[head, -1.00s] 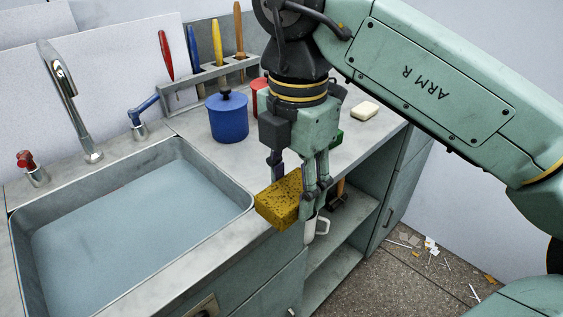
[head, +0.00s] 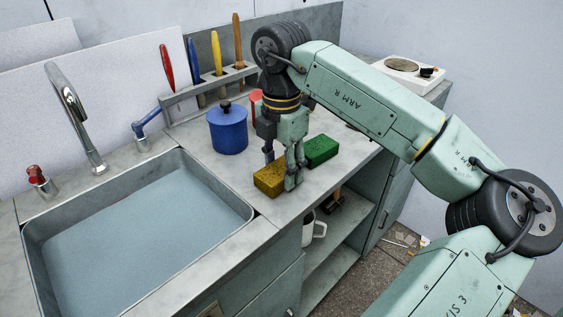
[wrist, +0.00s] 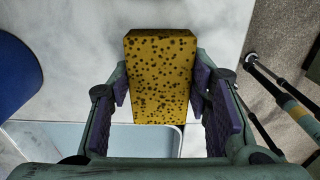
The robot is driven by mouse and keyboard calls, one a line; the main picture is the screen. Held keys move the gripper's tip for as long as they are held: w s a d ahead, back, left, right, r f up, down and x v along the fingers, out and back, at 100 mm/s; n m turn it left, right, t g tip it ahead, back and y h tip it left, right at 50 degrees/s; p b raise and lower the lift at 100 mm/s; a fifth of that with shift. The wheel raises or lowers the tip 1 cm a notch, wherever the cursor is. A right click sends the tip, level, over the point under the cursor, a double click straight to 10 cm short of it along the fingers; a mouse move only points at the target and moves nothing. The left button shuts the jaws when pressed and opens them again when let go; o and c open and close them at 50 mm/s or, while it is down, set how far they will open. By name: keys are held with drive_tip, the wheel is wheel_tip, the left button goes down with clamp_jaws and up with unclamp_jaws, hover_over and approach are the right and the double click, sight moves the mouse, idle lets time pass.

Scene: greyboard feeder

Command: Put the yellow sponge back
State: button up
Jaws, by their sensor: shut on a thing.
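The yellow sponge (head: 269,181) is a speckled block at the counter, to the right of the sink. My gripper (head: 281,178) points down and is shut on it. In the wrist view the sponge (wrist: 160,80) sits between the two purple-padded fingers (wrist: 160,88). I cannot tell whether its underside touches the counter or hangs just above it. A green sponge (head: 321,150) lies on the counter just right of my gripper.
A blue pot (head: 228,130) stands behind left of my gripper, with a red item (head: 256,98) partly hidden. The sink (head: 135,230) holds water. A rack (head: 210,84) holds several upright tools. A white mug (head: 318,231) is on the shelf below. A hotplate (head: 403,68) stands at the far right.

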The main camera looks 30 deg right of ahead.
sight(281, 167)
drive_tip(key=shift+f, duration=0.1)
drive_tip(key=shift+f, duration=0.15)
drive_tip(key=o, duration=1)
drive_tip(key=shift+r, duration=0.4)
wheel_tip(281, 167, up, 12)
drive_tip(key=b, duration=0.1)
drive_tip(key=shift+f, duration=0.15)
